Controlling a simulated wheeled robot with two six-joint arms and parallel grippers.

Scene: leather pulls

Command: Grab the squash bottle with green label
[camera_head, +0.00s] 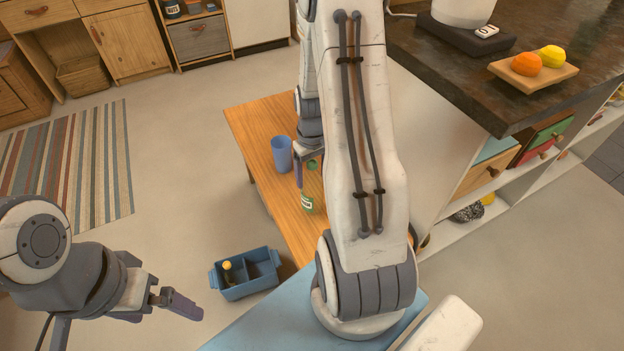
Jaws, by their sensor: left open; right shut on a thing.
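The squash bottle with the green label (307,203) stands on the wooden table, partly hidden behind my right arm. A green part near its top shows beside the gripper. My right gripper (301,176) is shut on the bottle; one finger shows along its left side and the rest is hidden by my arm. My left gripper (177,301) is open and empty at the lower left, over the floor and far from the bottle.
A blue cup (281,154) stands on the wooden table (254,121), just left of the bottle. A blue divided bin (247,287) with a yellow-topped item is on the floor. A dark counter (430,62) stands at the right.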

